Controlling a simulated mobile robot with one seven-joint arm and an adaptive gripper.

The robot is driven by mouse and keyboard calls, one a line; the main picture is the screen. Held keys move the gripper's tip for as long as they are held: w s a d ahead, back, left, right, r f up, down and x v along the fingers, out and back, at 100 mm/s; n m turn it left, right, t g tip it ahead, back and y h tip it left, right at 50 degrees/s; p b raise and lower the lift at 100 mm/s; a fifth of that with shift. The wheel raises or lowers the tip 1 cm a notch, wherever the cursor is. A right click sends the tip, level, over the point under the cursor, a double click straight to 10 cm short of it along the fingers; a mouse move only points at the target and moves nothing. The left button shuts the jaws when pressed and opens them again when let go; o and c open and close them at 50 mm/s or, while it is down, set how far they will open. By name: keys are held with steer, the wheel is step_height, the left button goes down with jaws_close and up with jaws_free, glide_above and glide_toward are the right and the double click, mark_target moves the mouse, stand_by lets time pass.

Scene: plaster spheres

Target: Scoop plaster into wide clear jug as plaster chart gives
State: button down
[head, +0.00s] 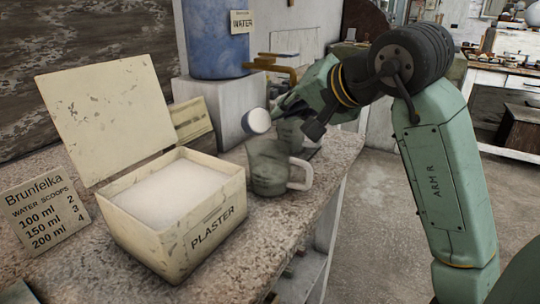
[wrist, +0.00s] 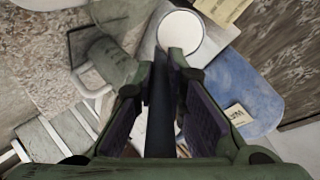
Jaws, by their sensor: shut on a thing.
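My gripper (head: 283,112) is shut on the dark handle (wrist: 160,125) of a scoop. The scoop's pale round bowl (head: 257,122) is held tilted above and behind the near jug; it also shows in the wrist view (wrist: 181,34). I cannot tell whether the bowl holds plaster. The near jug (head: 266,168), wide, cloudy grey-green and see-through with a pale handle, stands upright on the counter; its contents cannot be made out. A second jug (head: 289,134) stands behind it, partly hidden. The open plaster box (head: 196,232) holds white powder. The chart (head: 47,215) reads 100 ml 2, 150 ml 3, 200 ml 4.
The box's raised lid (head: 105,115) stands up behind it on the left. A blue water barrel (head: 213,45) with a brass tap (head: 272,66) stands on a pale block (head: 222,110) at the back. The counter's edge runs just right of the jugs.

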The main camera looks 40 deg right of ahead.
steer(key=shift+s+f+t+b, duration=0.4)
steer(key=shift+t+b, duration=0.4)
steer(key=shift+b, duration=1.15)
steer(key=shift+r, duration=0.1)
steer(key=shift+s+f+t+b, duration=0.1)
steer(key=shift+f+t+b, duration=0.25)
steer(key=shift+b, duration=0.6)
steer(key=shift+s+a+t+b, duration=0.1)
steer(key=shift+s+t+b, duration=0.2)
steer(key=shift+t+b, duration=0.85)
steer(key=shift+w+r+g+p, duration=0.25)
steer(key=shift+r+g+p, duration=0.35)
steer(key=shift+g+p, duration=0.4)
steer(key=g+p, duration=0.1)
steer(key=p, duration=0.2)
steer(key=w+r+g+p, duration=0.1)
steer(key=p, duration=0.2)
steer(key=shift+r, duration=0.25)
steer(key=shift+w+r+g+p, duration=0.1)
steer(key=shift+w+g+p, duration=0.1)
steer(key=shift+g+p, duration=0.5)
